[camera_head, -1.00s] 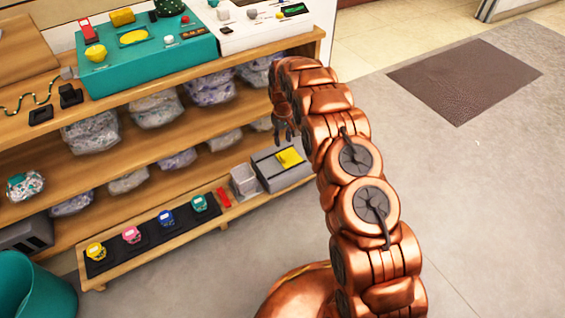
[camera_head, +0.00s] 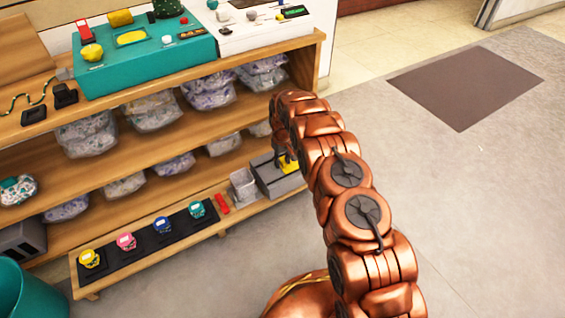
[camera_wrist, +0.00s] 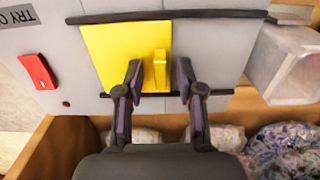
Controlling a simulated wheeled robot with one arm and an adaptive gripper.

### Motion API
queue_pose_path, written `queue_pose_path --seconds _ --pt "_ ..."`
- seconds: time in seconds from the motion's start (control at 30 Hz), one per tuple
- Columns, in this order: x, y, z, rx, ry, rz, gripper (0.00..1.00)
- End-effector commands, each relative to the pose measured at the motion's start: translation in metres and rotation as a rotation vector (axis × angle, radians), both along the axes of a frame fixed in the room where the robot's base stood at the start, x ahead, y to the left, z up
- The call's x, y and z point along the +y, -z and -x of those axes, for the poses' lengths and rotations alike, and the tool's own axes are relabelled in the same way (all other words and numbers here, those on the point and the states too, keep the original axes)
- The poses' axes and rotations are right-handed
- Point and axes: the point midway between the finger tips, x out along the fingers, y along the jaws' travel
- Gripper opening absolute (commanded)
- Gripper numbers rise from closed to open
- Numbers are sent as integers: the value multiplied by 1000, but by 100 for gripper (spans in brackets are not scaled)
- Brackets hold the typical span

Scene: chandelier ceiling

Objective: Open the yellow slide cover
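The yellow slide cover (camera_wrist: 105,50) is a flat panel in a grey box, between two dark rails, with a raised yellow handle (camera_wrist: 160,70) on it. In the wrist view, my gripper (camera_wrist: 159,78) is open, with one dark finger on each side of the handle and gaps visible. Whether the fingertips touch the panel I cannot tell. In the head view, the yellow cover (camera_head: 291,164) shows only in part on the grey box (camera_head: 272,182) on the bottom shelf; my gripper and arm hide the rest.
A red switch (camera_wrist: 38,70) sits left of the cover in the wrist view. A translucent bin (camera_wrist: 285,65) is at its right. In the head view, wooden shelves (camera_head: 140,185) hold bagged goods and several coloured items. The floor (camera_head: 450,200) at the right is clear.

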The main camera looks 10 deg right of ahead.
Motion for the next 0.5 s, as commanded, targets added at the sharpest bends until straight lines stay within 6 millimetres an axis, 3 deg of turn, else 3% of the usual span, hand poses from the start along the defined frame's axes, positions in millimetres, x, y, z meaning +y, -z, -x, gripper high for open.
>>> queue_pose_path --seconds 0.2,0.5 --pt "0 1 0 1 0 0 38" --pt "0 1 1 2 0 0 7"
